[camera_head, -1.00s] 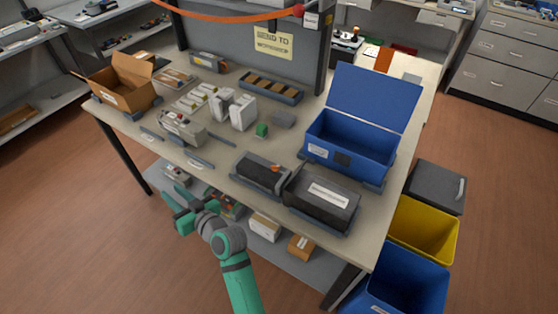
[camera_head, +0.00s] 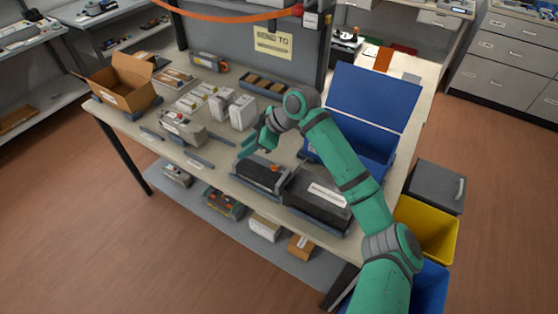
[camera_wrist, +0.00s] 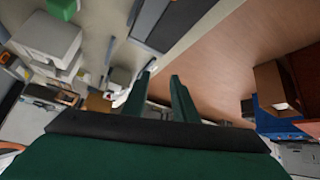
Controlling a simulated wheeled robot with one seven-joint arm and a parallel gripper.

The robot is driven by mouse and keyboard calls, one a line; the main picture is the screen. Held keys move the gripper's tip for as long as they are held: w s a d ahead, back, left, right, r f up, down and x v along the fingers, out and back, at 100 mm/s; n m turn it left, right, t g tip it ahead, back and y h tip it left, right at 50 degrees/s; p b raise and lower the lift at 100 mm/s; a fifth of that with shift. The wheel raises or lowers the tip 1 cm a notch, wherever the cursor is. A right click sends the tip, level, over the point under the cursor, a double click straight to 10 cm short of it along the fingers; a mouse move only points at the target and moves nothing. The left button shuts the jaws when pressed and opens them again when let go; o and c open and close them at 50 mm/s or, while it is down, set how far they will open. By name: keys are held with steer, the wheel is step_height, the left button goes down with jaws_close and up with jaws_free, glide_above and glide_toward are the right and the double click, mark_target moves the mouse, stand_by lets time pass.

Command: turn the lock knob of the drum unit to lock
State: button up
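A dark unit (camera_head: 258,174) lies on a shallow blue-grey tray near the front edge of the workbench. A small orange-red part (camera_head: 275,168), which looks like its knob, shows at its right end; which way it is turned is too small to tell. A larger black unit with a white label (camera_head: 316,200) sits just right of it. My gripper (camera_head: 252,147) is above the bench, just behind the dark unit and apart from it. In the wrist view my gripper (camera_wrist: 161,77) has its two green fingers apart with nothing between them. The knob is not clear in that view.
An open blue bin (camera_head: 370,158) stands behind the larger black unit, partly hidden by my arm. White cartons (camera_head: 243,113) and a grey device (camera_head: 182,128) stand left of my gripper. A cardboard box (camera_head: 125,88) is at far left. Bare bench shows around (camera_head: 212,148).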

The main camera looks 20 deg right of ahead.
mark_target(276, 166)
steer(key=s+d+r+g+h, duration=0.1)
steer(key=s+d+r, duration=0.15)
steer(key=d, duration=0.35)
steer(key=s+d+r+g+h, duration=0.1)
steer(key=s+d, duration=0.2)
steer(key=d, duration=0.3)
steer(key=shift+g, duration=0.3)
steer(key=x, duration=0.8)
steer(key=shift+s+d+f, duration=0.1)
steer(key=shift+d+f, duration=0.1)
steer(key=shift+d, duration=0.05)
steer(key=shift+x, duration=0.85)
